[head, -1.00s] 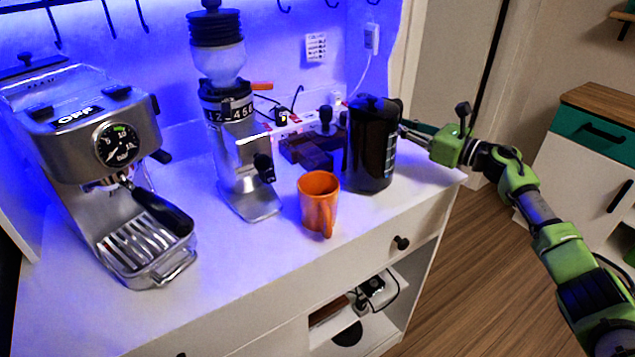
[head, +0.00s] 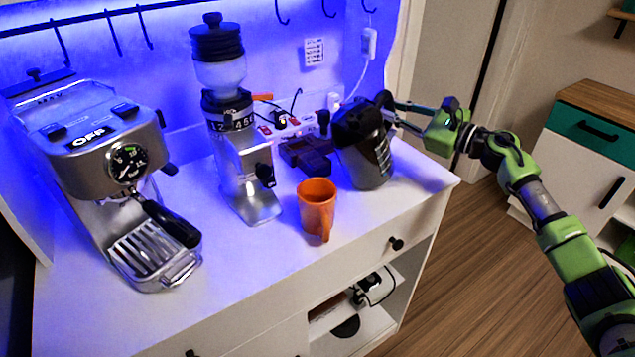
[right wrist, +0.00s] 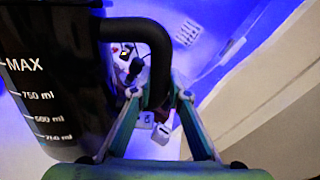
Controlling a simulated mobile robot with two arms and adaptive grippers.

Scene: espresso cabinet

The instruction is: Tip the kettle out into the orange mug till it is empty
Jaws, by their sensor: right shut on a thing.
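My right gripper (head: 392,108) is shut on the kettle's handle, which also shows in the right wrist view (right wrist: 158,70). The orange mug (head: 317,205) stands upright on the counter, left of and in front of the kettle, apart from it. The inside of the kettle is hidden. My left gripper is not in view.
A coffee grinder (head: 240,160) stands left of the mug, and an espresso machine (head: 110,150) is farther left. A dark brown box (head: 306,156) and a power strip (head: 285,127) lie behind the mug. The counter's front (head: 250,290) is clear.

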